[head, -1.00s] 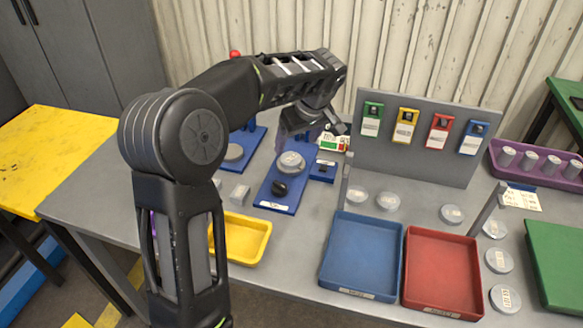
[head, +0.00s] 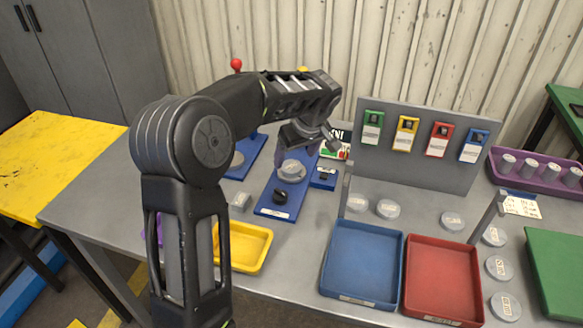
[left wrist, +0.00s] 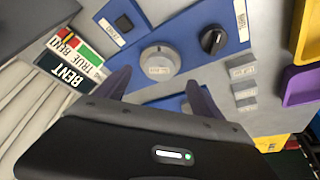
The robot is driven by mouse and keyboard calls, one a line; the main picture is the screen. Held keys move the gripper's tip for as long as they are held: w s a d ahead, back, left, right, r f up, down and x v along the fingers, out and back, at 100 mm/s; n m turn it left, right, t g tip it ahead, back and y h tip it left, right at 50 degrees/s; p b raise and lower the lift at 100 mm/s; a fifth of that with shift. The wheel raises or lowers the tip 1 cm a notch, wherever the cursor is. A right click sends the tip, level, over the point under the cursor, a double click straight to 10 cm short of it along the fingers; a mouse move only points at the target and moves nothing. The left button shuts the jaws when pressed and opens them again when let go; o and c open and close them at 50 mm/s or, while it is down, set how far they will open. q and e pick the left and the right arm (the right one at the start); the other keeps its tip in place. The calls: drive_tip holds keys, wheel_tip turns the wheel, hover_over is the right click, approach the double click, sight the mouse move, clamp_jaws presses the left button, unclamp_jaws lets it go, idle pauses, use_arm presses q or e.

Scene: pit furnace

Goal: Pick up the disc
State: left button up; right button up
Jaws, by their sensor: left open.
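A grey disc (head: 292,172) with a pale label sits on a blue fixture (head: 268,206) that also carries a black knob (head: 280,196). In the left wrist view the disc (left wrist: 159,61) lies just beyond the fingers, with the knob (left wrist: 213,40) beside it. My left gripper (head: 308,147) is open and empty above the disc, and its fingers also show apart in the left wrist view (left wrist: 162,92). I see no contact with the disc. My right gripper is not in view.
Several other labelled discs (head: 452,221) lie on the grey table. A yellow tray (head: 243,262), a blue tray (head: 361,264) and a red tray (head: 443,276) stand at the front. A grey upright panel (head: 420,164) rises behind, and a small blue box (head: 323,178) sits right of the disc.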

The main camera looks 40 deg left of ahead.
sight(291, 166)
use_arm(q)
drive_tip(key=p+x, duration=0.1)
drive_tip(key=x, duration=0.3)
drive_tip(key=shift+w+a+f, duration=0.1)
drive_tip(key=shift+f, duration=0.2)
drive_tip(key=shift+c, duration=0.5)
drive_tip(key=shift+r, duration=0.1)
clamp_jaws()
idle(0.4)
